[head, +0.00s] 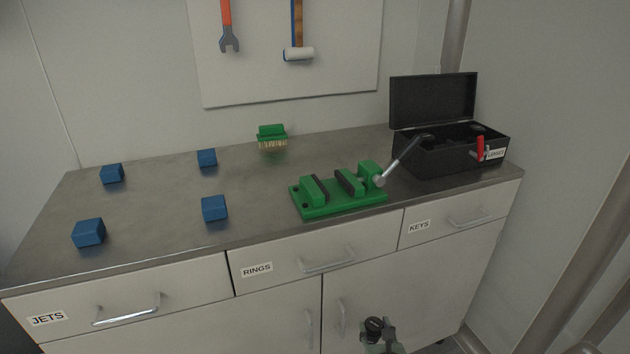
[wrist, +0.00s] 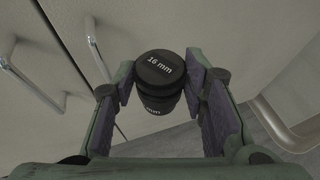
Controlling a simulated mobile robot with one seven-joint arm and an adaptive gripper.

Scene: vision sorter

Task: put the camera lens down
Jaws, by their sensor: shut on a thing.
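The camera lens (wrist: 160,70) is a black cylinder with "16 mm" in white on its end face and more white lettering on its side. My gripper (wrist: 163,95) is shut on it, with a pad on either side, in the wrist view. In the head view the lens (head: 374,324) and my gripper (head: 378,338) show at the bottom edge, in front of the cabinet doors and below the countertop. The lens is clear of any surface that I can see.
The countertop (head: 160,215) holds several blue blocks (head: 214,208), a green brush (head: 272,136), a green vise (head: 340,192) with its handle sticking out right, and an open black box (head: 430,160) with a small white label. Drawers labelled JETS, RINGS and KEYS (head: 450,224) are shut. Pipes stand at right.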

